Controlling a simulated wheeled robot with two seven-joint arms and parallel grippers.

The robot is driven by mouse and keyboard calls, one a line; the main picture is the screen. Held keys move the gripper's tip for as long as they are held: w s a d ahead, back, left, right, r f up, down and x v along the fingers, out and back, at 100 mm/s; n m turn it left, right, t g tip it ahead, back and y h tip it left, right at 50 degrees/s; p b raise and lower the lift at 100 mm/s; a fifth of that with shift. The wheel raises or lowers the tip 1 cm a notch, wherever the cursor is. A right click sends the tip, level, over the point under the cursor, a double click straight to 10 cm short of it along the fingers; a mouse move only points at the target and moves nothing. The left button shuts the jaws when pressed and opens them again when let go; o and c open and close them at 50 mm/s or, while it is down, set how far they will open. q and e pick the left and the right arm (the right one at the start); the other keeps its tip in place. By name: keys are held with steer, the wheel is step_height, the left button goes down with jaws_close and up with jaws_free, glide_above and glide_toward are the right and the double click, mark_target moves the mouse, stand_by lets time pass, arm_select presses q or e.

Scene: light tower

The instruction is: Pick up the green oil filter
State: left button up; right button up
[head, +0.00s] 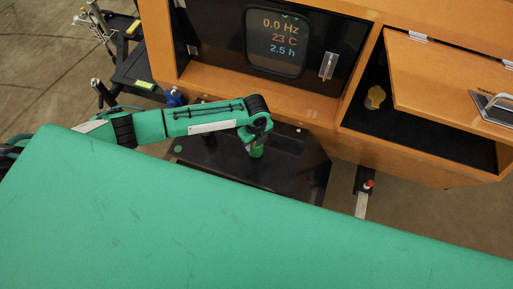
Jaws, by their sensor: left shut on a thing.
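My left arm reaches in from the left in the head view. Its gripper (257,144) points down in front of the orange cabinet, over a dark tray-like surface (210,150). It is shut on a small green object, which looks like the green oil filter (257,153). Only the lower part of the filter shows below the gripper; the fingers and wrist hide the rest. I cannot tell whether the filter touches the dark surface. My right gripper is not in view.
A black cart (140,70) stands at the back left. A large green surface fills the foreground.

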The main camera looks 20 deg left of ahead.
arm_select(q)
steer(key=shift+r+p, duration=1.9)
steer(key=shift+r, duration=0.35)
